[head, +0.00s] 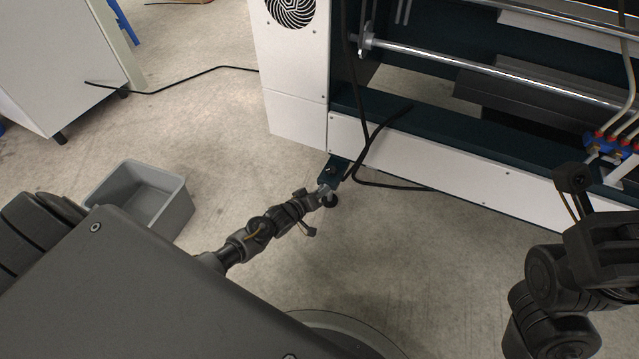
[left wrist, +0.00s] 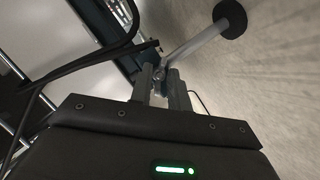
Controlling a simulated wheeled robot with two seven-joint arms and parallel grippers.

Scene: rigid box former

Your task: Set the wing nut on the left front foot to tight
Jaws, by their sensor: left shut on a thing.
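The left front foot sticks out below the machine's white side. In the left wrist view it is a metal rod (left wrist: 197,44) with a round black pad (left wrist: 230,18), running at a slant. The wing nut (left wrist: 160,74) is a small metal piece at the rod's near end, mostly hidden between the fingers. My left gripper (head: 325,194) reaches to the foot beside its dark bracket (head: 337,167); its fingers (left wrist: 163,84) are shut on the wing nut. My right arm (head: 590,235) is at the right, away from the foot; its fingers cannot be made out.
The white and dark green machine (head: 297,65) fills the back and right. A black cable (head: 363,160) hangs down close to the foot's bracket and runs along the floor. A grey bin (head: 178,212) stands on the floor at left, near a white cabinet (head: 60,60). The floor between is clear.

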